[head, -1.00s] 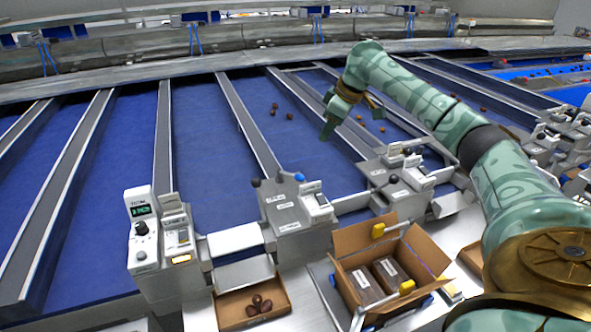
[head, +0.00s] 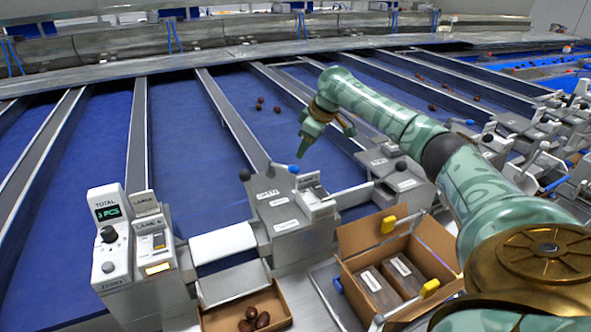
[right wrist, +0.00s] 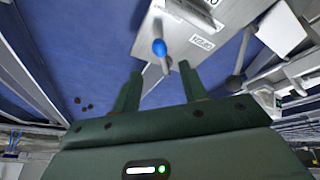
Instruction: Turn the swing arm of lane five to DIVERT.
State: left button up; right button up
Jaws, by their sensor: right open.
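A swing arm with a blue knob (head: 293,169) stands on the top of the middle lane box (head: 285,212), at the end of a lane divider. It also shows in the right wrist view as a blue knob (right wrist: 159,47) on a short lever. The plates on the box are too small to read surely, so I cannot tell its lane number or setting. My right gripper (head: 320,138) is open and empty, above and just behind the knob in the head view. In the right wrist view the knob lies just beyond the gap between the fingertips (right wrist: 160,68), apart from them. My left gripper is out of view.
A black ball knob (head: 245,175) sits at the box's left corner. A counter post with a display (head: 108,213) stands left. An open carton (head: 352,238) with packs and a tray (head: 284,297) with dates stand in front. Another lane box is right, under my arm.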

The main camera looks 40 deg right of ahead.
aim_at(295, 167)
jog(key=b+x, duration=0.2)
jog(key=x, duration=0.6)
jog(key=shift+w+f, duration=0.2)
jog(key=shift+f, duration=0.2)
